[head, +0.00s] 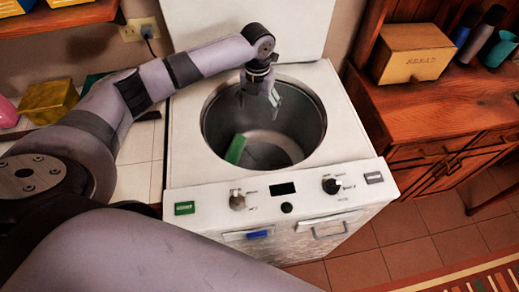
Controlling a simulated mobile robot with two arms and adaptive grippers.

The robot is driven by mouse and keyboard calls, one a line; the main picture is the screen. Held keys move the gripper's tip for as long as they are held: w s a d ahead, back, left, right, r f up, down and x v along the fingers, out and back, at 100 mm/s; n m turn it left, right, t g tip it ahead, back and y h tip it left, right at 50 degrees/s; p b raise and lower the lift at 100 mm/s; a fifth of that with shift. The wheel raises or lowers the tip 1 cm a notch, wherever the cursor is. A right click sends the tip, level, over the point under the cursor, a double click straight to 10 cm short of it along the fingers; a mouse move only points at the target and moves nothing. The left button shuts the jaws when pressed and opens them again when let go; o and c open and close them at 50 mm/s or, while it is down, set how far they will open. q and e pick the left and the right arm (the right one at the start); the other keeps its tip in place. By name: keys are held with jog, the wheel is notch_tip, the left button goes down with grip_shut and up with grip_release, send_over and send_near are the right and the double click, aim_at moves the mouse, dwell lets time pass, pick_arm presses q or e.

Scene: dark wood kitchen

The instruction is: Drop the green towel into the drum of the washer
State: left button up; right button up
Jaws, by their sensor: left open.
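The washer (182,178) is a white top-loader with its lid raised at the back. Its round metal drum (290,138) is open. A green item (235,149), which looks like the towel, is inside the drum at its left side, apart from my gripper. My left gripper (274,98) points down into the drum opening from the back. It is open, with nothing seen between its fingers. My right gripper is not in view.
A wooden cabinet (430,110) stands close on the right, with a cardboard box (412,52) and several bottles or cups on it. On the left are a tiled counter (140,160), a yellow box (48,101) and a pink object (7,112).

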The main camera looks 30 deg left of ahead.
pick_arm(q)
notch_tip(320, 180, up, 12)
dwell(0.4)
dwell(0.3)
